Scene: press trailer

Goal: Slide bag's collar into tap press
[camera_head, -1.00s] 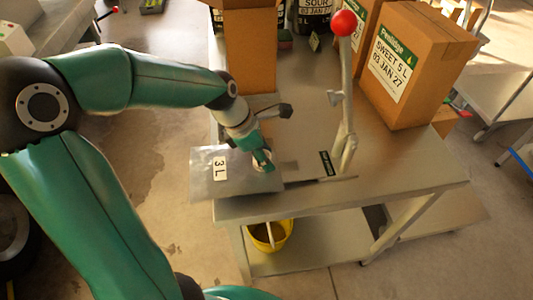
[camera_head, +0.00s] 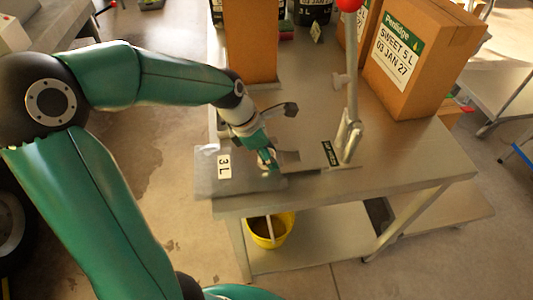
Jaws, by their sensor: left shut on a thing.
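The flat grey bag (camera_head: 238,183) with a white "3 L" label lies over the front left corner of the table, partly past its left edge. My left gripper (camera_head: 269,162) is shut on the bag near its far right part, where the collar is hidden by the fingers. The tap press (camera_head: 348,138) stands to the right, with an upright lever, a red ball (camera_head: 348,4) cut by the top edge and a black label at its foot. A grey plate of the press reaches left close to my gripper; whether the collar touches it I cannot tell. My right gripper is out of view.
A tall cardboard box (camera_head: 249,45) stands behind my left gripper. A box labelled "SWEET 5 L" (camera_head: 420,60) stands at the back right. A yellow bucket (camera_head: 270,231) is on the lower shelf. The table's front right (camera_head: 400,165) is clear.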

